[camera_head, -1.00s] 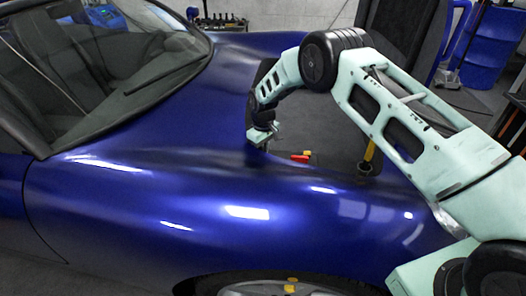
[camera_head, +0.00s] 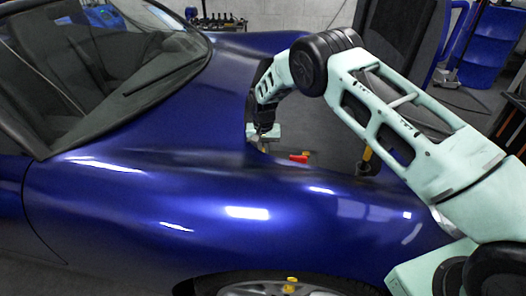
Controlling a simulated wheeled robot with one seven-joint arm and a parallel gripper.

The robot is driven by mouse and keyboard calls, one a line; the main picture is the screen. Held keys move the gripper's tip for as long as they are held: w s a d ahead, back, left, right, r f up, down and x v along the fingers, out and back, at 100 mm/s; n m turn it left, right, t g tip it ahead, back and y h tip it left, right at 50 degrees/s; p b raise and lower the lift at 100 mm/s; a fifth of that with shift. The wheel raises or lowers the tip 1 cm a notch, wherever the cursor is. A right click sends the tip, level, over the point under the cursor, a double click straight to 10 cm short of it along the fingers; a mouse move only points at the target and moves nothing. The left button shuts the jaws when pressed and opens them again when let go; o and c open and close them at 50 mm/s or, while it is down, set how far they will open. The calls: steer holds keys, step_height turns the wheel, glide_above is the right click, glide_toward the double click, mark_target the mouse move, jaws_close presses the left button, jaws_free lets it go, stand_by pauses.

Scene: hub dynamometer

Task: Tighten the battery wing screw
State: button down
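My gripper (camera_head: 263,141) points down into the open front compartment of the blue car, near its windscreen end. Its fingers are small and dark in shadow, so I cannot tell whether they are open or shut, or whether they touch anything. A small yellowish piece shows just below the fingers. A red part (camera_head: 298,158) with a bit of yellow beside it lies just right of and below my gripper, apart from it. I cannot make out the battery wing screw for certain; it may be hidden at my fingertips.
The blue fender (camera_head: 200,200) forms the near edge of the compartment. A yellow post (camera_head: 366,160) stands inside it to the right, close under my arm. The raised dark lid (camera_head: 395,35) is behind my arm. A yellow piece (camera_head: 291,283) shows at the front wheel.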

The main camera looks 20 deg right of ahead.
steer(key=shift+m, duration=0.5)
steer(key=c, duration=1.5)
jaws_free()
steer(key=shift+c, duration=0.2)
steer(key=shift+r, duration=0.1)
step_height(320, 180, up, 17)
steer(key=p, duration=0.1)
steer(key=shift+r+p, duration=0.15)
steer(key=shift+p, duration=0.25)
